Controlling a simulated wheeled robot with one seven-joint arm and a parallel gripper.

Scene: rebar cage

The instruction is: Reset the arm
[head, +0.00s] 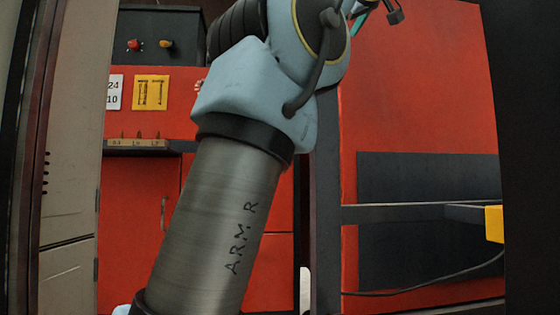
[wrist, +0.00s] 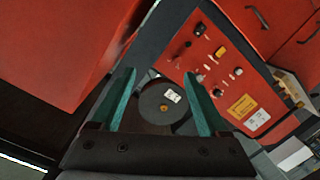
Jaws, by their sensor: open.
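My gripper (wrist: 160,100) shows in the wrist view with two teal fingers apart and nothing held between them. Beyond the fingers is a dark round disc (wrist: 165,102) with a small white label and a brass-coloured centre. I cannot tell how far the disc is from the fingertips. In the head view my arm rises through the middle, and its link marked "ARM R" covers much of the scene. The gripper's fingers are not clearly seen in the head view.
A red panel with switches and knobs (wrist: 215,65) lies beyond the gripper. In the head view, red cabinets (head: 140,220) stand behind my arm, with a dark control box (head: 160,42) at top left. A dark frame bar (head: 400,214) and a cable (head: 430,287) are at right.

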